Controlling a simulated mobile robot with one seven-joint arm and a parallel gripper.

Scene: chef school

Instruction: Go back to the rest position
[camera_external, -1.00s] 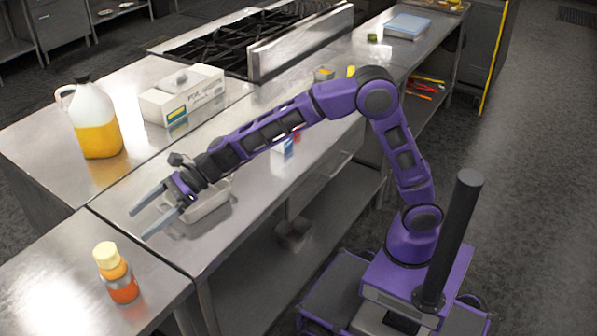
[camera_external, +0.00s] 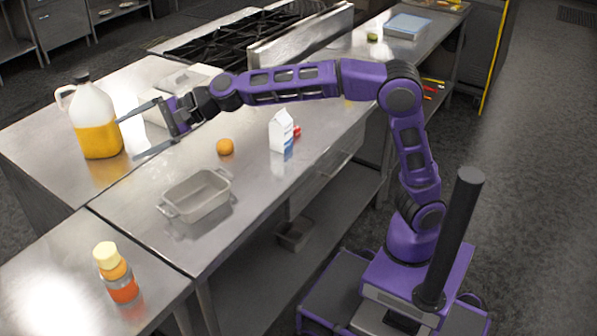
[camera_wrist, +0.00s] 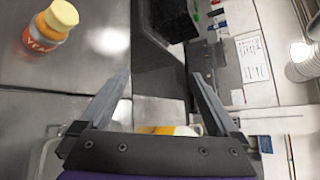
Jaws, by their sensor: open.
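My gripper (camera_external: 139,130) is open and empty in the external view, raised above the steel counter. Its fingers point left, with the tips near the jug in the picture; I cannot tell how far apart they are in depth. In the wrist view my gripper's two fingers (camera_wrist: 158,80) are spread wide with nothing between their tips. My purple arm reaches left from its base over the counter.
The counter (camera_external: 130,205) holds a metal pan (camera_external: 200,207), an orange (camera_external: 225,147), a milk carton (camera_external: 281,132), a jug (camera_external: 96,120) and a white box (camera_external: 203,72). An orange bottle (camera_external: 118,275), also in the wrist view (camera_wrist: 47,28), stands front left. A stove (camera_external: 240,45) lies behind.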

